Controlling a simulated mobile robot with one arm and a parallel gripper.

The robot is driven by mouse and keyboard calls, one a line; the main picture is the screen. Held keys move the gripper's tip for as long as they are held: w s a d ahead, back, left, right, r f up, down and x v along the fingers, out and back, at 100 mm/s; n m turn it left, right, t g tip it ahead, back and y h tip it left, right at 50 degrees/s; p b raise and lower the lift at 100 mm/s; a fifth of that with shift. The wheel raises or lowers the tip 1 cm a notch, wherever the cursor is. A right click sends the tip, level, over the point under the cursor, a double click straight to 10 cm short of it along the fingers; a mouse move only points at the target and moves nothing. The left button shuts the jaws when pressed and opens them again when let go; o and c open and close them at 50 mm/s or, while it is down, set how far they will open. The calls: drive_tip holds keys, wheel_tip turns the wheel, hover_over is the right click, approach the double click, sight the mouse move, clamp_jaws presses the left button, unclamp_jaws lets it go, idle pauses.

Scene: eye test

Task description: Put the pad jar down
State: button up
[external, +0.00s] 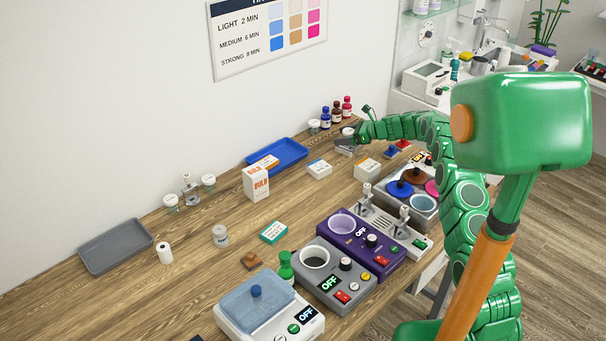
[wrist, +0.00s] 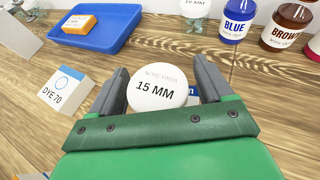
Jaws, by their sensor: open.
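The pad jar (wrist: 165,100), with a round white lid marked "NOSE PADS 15 MM", sits between my gripper's fingers in the wrist view. In the external view, its white lid (external: 348,131) shows beside my gripper (external: 346,145) at the far end of the wooden table. My gripper also shows in the wrist view (wrist: 160,95); it is open, with one dark finger on each side of the lid. The fingers are close to the lid; whether they touch it is unclear. The jar's lower part is hidden, so its contact with the table cannot be seen.
Blue (wrist: 236,20) and brown (wrist: 288,25) bottles stand beyond. Another white-lidded jar (external: 314,125) is beside them. Bare wood lies between.

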drive_tip(key=v, duration=1.2)
drive_tip(key=s+r+n+g+h, duration=0.15)
drive_tip(key=s+r+n, duration=0.25)
drive_tip(key=s, duration=0.6)
drive_tip(key=s+a+r+n+g+h, duration=0.15)
drive_tip(key=s+r+n, duration=0.3)
drive_tip(key=s, duration=0.55)
drive_tip(key=s+r+n+g+h, duration=0.1)
drive_tip(key=s+r+n+g, duration=0.2)
drive_tip(key=s, duration=0.7)
drive_tip(key=s+d+n+h, duration=0.3)
drive_tip(key=s+d, duration=0.3)
drive_tip(key=s, duration=0.5)
drive_tip(key=s+d+n+h, duration=0.3)
drive_tip(key=s+d, duration=0.4)
drive_tip(key=s, duration=0.5)
drive_tip(key=s+d+n+h, duration=0.2)
drive_tip(key=s+d+n, duration=0.2)
drive_tip(key=s, duration=0.8)
drive_tip(key=d+f, duration=0.1)
drive_tip(key=d, duration=0.1)
drive_tip(key=shift+s+d+h, duration=0.25)
drive_tip(key=shift+d+h, duration=0.05)
drive_tip(key=shift+h, duration=0.1)
